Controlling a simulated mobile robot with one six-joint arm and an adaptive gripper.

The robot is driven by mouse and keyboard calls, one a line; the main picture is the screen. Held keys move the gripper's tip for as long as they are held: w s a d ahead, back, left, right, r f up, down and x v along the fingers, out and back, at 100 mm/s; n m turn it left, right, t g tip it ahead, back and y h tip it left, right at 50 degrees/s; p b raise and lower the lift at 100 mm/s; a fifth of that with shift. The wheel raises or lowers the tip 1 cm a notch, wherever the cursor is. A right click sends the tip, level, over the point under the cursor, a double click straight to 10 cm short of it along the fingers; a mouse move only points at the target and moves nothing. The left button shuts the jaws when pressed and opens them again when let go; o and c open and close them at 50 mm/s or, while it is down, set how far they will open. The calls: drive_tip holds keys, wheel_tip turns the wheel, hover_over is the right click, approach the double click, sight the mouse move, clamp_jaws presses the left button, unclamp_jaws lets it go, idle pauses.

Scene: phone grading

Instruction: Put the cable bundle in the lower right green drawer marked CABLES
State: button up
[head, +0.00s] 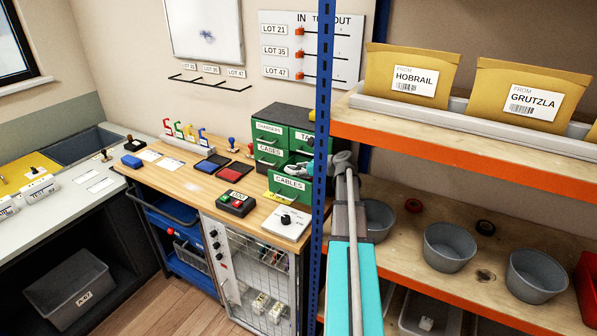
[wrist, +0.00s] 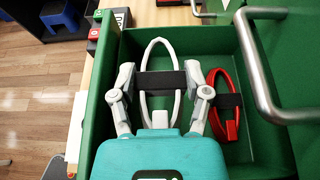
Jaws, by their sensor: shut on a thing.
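The cable bundle (wrist: 162,82), a white loop with a black band, is between the two grey fingers of my gripper (wrist: 160,72) in the wrist view. My gripper is shut on it. The green drawer marked CABLES (head: 288,184) is pulled out at the lower right of the green cabinet. In the wrist view its wall (wrist: 103,105) runs along the left, and the bundle is within the drawer's outline. I cannot tell whether the bundle touches the drawer floor. In the head view my gripper (head: 300,170) is at the open drawer, and the bundle cannot be made out.
A red cable bundle (wrist: 224,105) with a black band lies in the drawer, just right of my gripper. A metal drawer handle (wrist: 262,75) juts out at the upper right. The blue shelf post (head: 322,150) stands close beside my arm. A white dial box (head: 286,222) sits below the drawer.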

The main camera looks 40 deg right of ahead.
drive_tip(key=shift+f+b, duration=0.45)
drive_tip(key=shift+b, duration=0.05)
drive_tip(key=shift+s+a, duration=0.1)
drive_tip(key=shift+s, duration=0.05)
drive_tip(key=o, duration=1.1)
drive_tip(key=shift+f, duration=0.1)
